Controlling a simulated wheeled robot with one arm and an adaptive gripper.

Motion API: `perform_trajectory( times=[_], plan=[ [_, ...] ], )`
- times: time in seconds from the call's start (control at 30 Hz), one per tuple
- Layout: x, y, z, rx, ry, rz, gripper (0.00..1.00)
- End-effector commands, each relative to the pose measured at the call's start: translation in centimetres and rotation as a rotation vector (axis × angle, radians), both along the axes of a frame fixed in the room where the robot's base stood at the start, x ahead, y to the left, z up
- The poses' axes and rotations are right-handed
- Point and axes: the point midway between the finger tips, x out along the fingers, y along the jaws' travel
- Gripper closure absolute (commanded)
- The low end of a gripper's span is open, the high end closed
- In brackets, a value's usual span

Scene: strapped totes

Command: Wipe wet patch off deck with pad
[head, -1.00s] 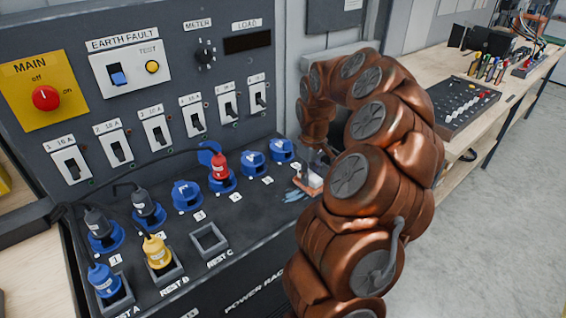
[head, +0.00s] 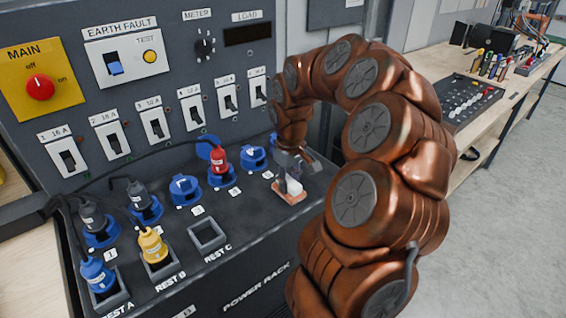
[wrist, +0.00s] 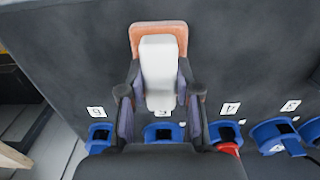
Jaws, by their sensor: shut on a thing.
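The pad (head: 288,196) has an orange base and a white block handle. It is on or just above the dark deck (head: 250,215), right of the sockets and near the front edge; exact contact cannot be told. My gripper (head: 291,177) is shut on the white handle from above. In the wrist view, the gripper's fingers (wrist: 160,100) flank the white handle, with the orange base of the pad (wrist: 136,40) showing beyond it. No wet patch shows now; the pad and gripper hide the deck beneath them.
Blue sockets (head: 186,190) line the deck left of and behind the pad, one with a red plug (head: 219,160). Plugs and the empty REST C holder (head: 208,235) stand further left. The switch panel (head: 180,90) rises behind. Deck between holder and pad is clear.

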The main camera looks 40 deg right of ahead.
Motion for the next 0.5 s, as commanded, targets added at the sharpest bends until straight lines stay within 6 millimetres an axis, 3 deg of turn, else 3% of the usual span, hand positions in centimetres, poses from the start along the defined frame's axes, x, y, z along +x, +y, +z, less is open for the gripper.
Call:
perform_trajectory(
  times=[0.23, 0.4, 0.5],
  plan=[
    [-0.1, 2.2, -0.2, 0.001, 0.002, -0.001, 1.0],
    [0.1, 2.0, 2.9, -0.001, -0.005, -0.003, 1.0],
    [0.0, 2.0, 3.7, 0.001, -0.002, -0.003, 1.0]
  ],
)
